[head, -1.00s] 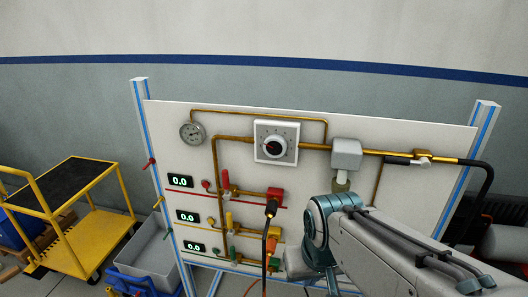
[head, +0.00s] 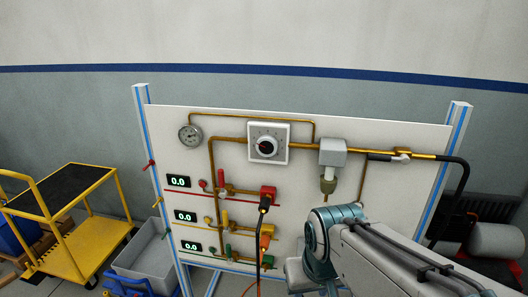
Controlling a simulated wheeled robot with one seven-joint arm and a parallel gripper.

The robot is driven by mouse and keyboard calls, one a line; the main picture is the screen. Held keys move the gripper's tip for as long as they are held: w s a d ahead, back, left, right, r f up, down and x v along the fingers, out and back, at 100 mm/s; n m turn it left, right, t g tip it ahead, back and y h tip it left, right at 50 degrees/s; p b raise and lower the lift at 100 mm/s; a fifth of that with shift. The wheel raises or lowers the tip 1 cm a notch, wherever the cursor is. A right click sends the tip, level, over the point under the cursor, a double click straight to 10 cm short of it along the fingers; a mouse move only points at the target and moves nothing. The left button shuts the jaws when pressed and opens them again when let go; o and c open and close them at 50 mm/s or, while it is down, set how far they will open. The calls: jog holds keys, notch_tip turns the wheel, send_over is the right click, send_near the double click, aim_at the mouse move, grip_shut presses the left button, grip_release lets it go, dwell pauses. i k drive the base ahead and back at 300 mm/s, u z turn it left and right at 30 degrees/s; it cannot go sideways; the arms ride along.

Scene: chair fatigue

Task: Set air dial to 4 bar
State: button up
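The air dial (head: 267,146) is a black round knob with a red mark on a square white plate, high in the middle of the white panel. The red mark seems to lie on the knob's left side; its scale is too small to read. A round pressure gauge (head: 190,135) sits left of it on the brass pipe; its reading is not legible. My arm comes in from the lower right, below and right of the dial, and does not touch it. My gripper's fingers cannot be made out; the arm's end lies low in front of the panel.
Three displays reading 0.0 (head: 178,181) sit at the panel's left beside red, yellow and green valves. A grey box (head: 332,151) hangs on the pipe right of the dial. A yellow cart (head: 75,220) and grey bin (head: 146,250) stand left. The wall above is bare.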

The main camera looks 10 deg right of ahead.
aim_at(266, 145)
jog(key=k, duration=0.3)
jog(key=z, duration=1)
jog(key=i, duration=0.6)
jog(key=u, duration=0.6)
